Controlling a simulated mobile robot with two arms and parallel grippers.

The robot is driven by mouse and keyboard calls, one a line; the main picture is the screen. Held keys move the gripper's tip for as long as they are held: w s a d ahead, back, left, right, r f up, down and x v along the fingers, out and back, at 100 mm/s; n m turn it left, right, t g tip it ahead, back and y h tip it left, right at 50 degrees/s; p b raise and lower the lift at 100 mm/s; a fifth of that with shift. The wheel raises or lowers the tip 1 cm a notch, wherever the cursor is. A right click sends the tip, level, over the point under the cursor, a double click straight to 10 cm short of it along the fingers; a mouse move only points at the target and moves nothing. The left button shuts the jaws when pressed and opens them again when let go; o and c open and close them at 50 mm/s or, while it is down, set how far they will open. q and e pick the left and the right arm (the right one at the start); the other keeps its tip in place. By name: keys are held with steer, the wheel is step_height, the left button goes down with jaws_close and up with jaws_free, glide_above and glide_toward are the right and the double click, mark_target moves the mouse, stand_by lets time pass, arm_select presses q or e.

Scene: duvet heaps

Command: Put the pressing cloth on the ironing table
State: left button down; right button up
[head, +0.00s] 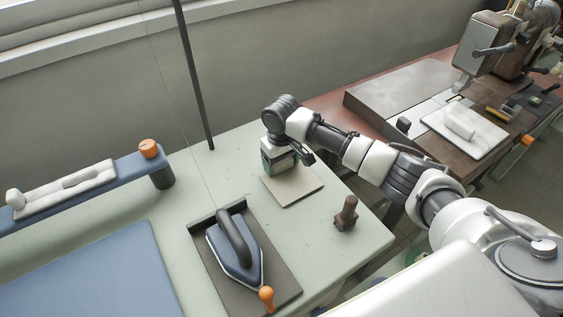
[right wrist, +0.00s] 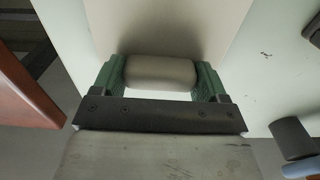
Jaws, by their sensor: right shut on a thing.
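The pressing cloth appears to be the flat beige square (head: 295,190) with a raised, rounded ridge. In the right wrist view its ridge (right wrist: 160,72) sits between the green fingers of my right gripper (right wrist: 160,82), which is shut on it. In the head view my right gripper (head: 283,166) points down over the cloth's far part and hides the ridge. The cloth is over the far right part of the pale green ironing table (head: 350,262). It looks flat and very near or on the top; I cannot tell if it touches. My left gripper is not in view.
An iron (head: 236,255) stands on a dark tray (head: 200,262) in front of the cloth. A brown peg (head: 346,213) stands to the right. A blue sleeve board (head: 125,167) is at left. A sewing table (head: 400,85) with a white pad (head: 480,140) is at right.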

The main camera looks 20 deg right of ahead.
steer(key=shift+f, duration=0.1)
steer(key=o, duration=0.9)
steer(key=shift+f, duration=0.1)
step_height(320, 180, up, 12)
steer(key=shift+r, duration=0.2)
steer(key=shift+p, duration=0.35)
